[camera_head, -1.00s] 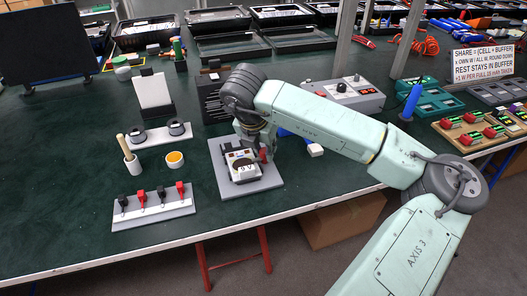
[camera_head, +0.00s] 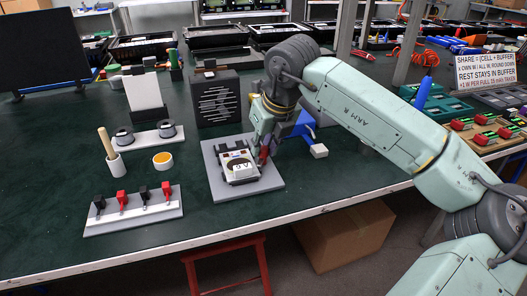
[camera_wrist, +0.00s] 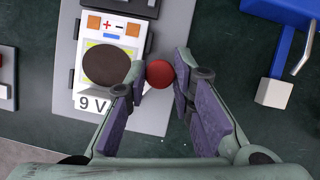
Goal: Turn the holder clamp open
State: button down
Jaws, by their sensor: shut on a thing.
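The holder is a grey plate (camera_head: 215,187) on the green table, carrying a white "9 V" block (camera_head: 239,166) with a dark round spot. It also shows in the wrist view (camera_wrist: 98,102), with plus and minus marks on the block. A red round clamp knob (camera_wrist: 160,73) sits at the right side of the block. In the head view my gripper (camera_head: 264,150) hides part of the holder's right side. The clamp's lower part is hidden.
A blue item with a white block (camera_head: 318,151) lies right of the holder. A rack with red and black clips (camera_head: 135,212) and a yellow-filled cup (camera_head: 163,160) are to the left. A dark slatted box (camera_head: 216,98) stands behind. The table front is mostly clear.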

jog(key=n+g+y, duration=0.1)
jog(key=n, duration=0.2)
jog(key=shift+d+n, duration=0.1)
jog(key=shift+n, duration=0.2)
jog(key=shift+w+n+g+y, duration=0.1)
jog(key=shift+n+g+y, duration=0.3)
jog(key=shift+n, duration=1.1)
jog(key=c, duration=1.4)
grip_release()
jog(key=shift+o, duration=0.2)
jog(key=v, duration=1.2)
